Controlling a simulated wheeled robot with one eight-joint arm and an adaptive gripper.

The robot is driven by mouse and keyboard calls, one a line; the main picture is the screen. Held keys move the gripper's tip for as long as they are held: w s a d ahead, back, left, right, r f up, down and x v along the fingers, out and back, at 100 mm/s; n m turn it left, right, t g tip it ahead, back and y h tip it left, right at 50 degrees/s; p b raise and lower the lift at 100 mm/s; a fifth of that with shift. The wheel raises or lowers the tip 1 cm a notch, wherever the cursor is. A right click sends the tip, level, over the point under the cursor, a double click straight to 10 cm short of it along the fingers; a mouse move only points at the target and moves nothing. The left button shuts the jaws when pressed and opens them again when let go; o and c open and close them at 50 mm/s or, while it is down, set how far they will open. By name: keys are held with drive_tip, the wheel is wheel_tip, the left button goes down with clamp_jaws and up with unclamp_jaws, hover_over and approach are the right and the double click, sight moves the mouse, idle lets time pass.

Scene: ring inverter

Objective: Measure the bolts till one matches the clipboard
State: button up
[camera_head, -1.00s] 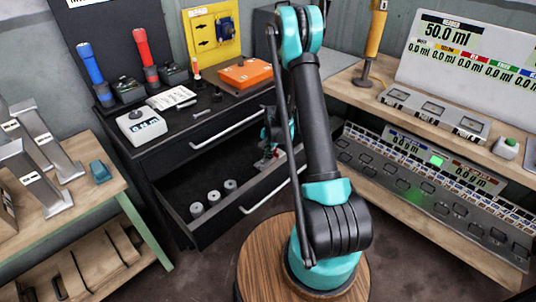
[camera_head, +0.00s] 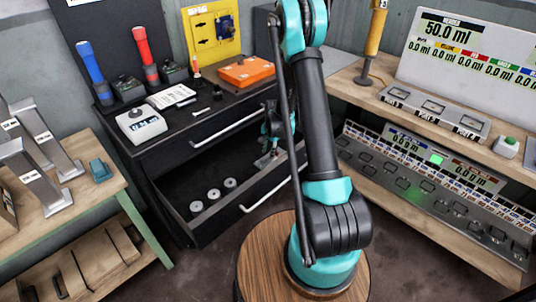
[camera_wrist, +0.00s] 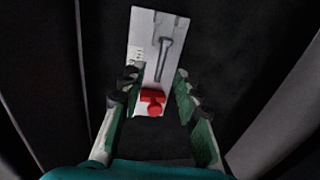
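My gripper (camera_wrist: 156,82) is in the open lower drawer of the black cabinet, partly hidden behind my arm in the head view (camera_head: 270,140). Its two green fingers stand apart. A pale clipboard-like plate (camera_wrist: 142,40) with a grey bolt shape (camera_wrist: 163,57) and a red part (camera_wrist: 152,101) at its near end shows between and beyond the fingertips. I cannot tell if the fingers touch it. Small bolts (camera_head: 200,112) lie on the cabinet top near a white sheet (camera_head: 170,97). A white device with a display (camera_head: 141,125) stands at the cabinet's front left.
The open drawer (camera_head: 192,240) holds three grey rings (camera_head: 214,194) at its left. An orange case (camera_head: 247,71), a yellow panel (camera_head: 212,32), and blue (camera_head: 90,62) and red (camera_head: 140,45) handled tools stand on the cabinet. Wooden benches flank both sides.

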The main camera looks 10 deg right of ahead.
wheel_tip(320, 180, up, 10)
drive_tip(key=s, duration=0.2)
drive_tip(key=s+d+r+n+t, duration=0.15)
drive_tip(key=s+r+n, duration=0.35)
drive_tip(key=s+r, duration=0.6)
drive_tip(key=s+d+n+t+h, duration=0.1)
drive_tip(key=s+n, duration=0.5)
drive_tip(key=s, duration=1.1)
drive_tip(key=shift+s+d+f, duration=0.15)
drive_tip(key=shift+d+f, duration=0.25)
drive_tip(key=shift+d, duration=0.3)
